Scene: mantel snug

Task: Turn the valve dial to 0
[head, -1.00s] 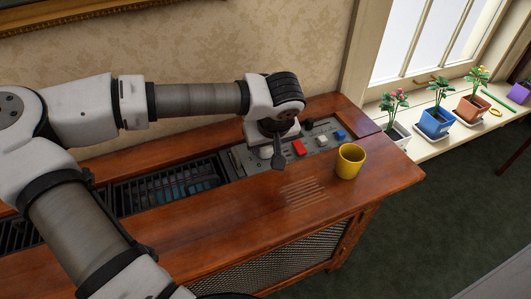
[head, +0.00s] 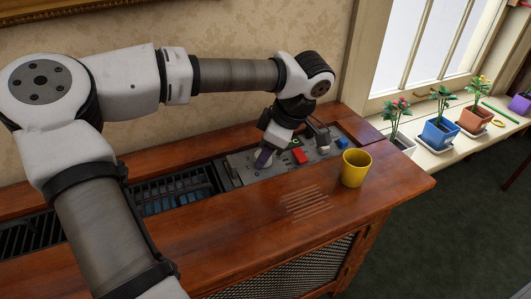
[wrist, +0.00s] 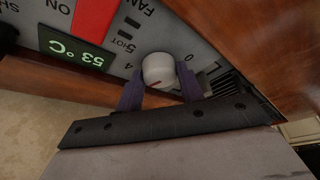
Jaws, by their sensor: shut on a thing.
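The valve dial (wrist: 158,68) is a pale round knob on a grey control panel (wrist: 215,45), seen in the wrist view. A small dark reddish mark shows on its lower part. A "4" is printed to its left and a "0" to its right; which number the mark points at I cannot tell. My gripper (wrist: 160,88) is shut on the dial, with one dark purplish finger on each side. In the head view my gripper (head: 264,158) reaches down to the panel's left part and hides most of the dial.
The wrist view shows a green display (wrist: 70,47) reading 53 °C and a red control (wrist: 95,18). In the head view a yellow cup (head: 355,168) stands on the wooden top right of the panel. A grille (head: 170,190) lies left. Potted plants (head: 438,130) line the windowsill.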

